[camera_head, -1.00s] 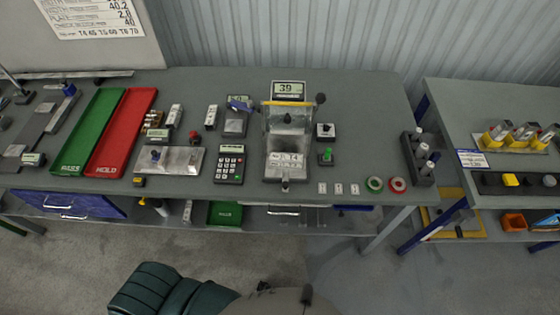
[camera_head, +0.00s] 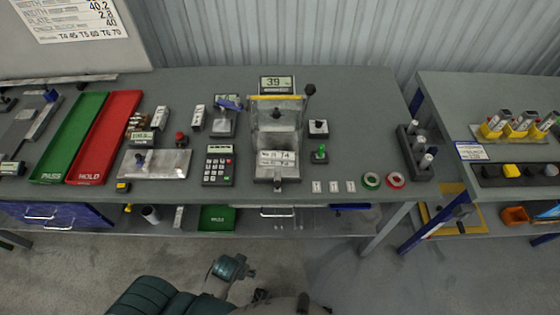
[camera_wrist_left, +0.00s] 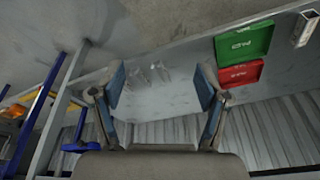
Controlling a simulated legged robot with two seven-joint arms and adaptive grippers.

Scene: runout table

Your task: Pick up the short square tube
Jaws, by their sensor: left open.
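A short open-ended square tube (camera_wrist_left: 305,28) in pale metal lies at the upper right of the left wrist view, beside a green tray (camera_wrist_left: 244,40). What looks like the same tube (camera_head: 179,216) shows on the lower shelf in the head view, partly hidden by the table top. My left gripper (camera_wrist_left: 160,75) is open and empty, with its two blue-padded fingers spread; the tube is well outside them, to the right. My left arm shows at the bottom of the head view. My right gripper is in neither view.
The table top (camera_head: 350,100) has a green tray (camera_head: 70,137), a red tray (camera_head: 106,135), a keypad device (camera_head: 218,165) and a gauge stand (camera_head: 277,145). A red bin (camera_wrist_left: 240,74) sits beside the green tray below. A blue table leg (camera_head: 425,230) stands at the right.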

